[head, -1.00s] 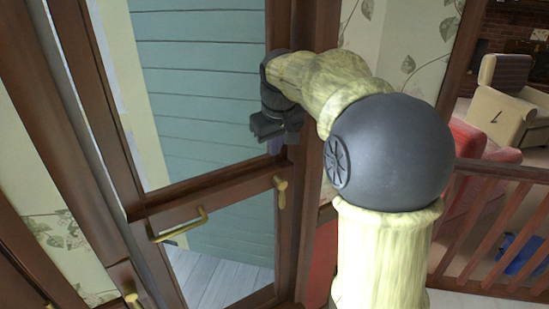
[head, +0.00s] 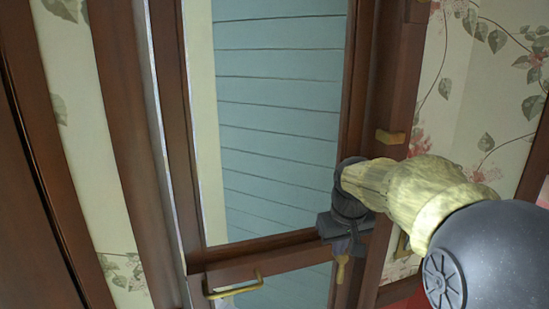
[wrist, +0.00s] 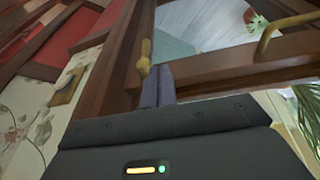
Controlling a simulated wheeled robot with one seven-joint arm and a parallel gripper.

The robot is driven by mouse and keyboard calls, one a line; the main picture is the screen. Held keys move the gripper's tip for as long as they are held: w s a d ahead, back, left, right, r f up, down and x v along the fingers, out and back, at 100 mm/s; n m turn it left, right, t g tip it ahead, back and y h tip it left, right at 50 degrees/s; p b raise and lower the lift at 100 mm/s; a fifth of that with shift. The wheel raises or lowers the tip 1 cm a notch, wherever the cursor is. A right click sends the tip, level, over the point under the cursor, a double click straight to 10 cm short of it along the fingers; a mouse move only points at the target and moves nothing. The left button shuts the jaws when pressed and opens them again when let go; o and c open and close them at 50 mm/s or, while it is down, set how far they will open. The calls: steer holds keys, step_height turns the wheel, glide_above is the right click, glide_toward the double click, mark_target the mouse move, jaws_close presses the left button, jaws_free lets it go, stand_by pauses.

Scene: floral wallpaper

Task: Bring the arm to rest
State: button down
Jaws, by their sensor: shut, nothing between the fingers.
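My gripper (head: 342,246) hangs at the end of my bent arm, in front of the right side of a brown-framed glass door (head: 270,250). In the wrist view the fingers of my gripper (wrist: 158,85) are together with nothing between them. A brass knob (wrist: 145,58) on the door frame shows just beside the fingertips; I cannot tell whether they touch. My arm reaches in from the lower right of the head view, with its elbow partly out of frame.
A brass handle (head: 233,286) sits on the door's cross rail. A brass hinge (head: 390,137) is on the frame above my wrist. Floral wallpaper (head: 480,80) covers the wall at right. Leaves (wrist: 307,105) show at the right edge of the wrist view.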

steer(key=s+a+f+m+p, duration=0.1)
steer(key=s+f+m, duration=0.1)
steer(key=s+f, duration=1.1)
steer(key=s, duration=0.3)
steer(key=shift+f+g+p, duration=0.35)
steer(key=shift+g+p, duration=0.05)
stand_by(1.2)
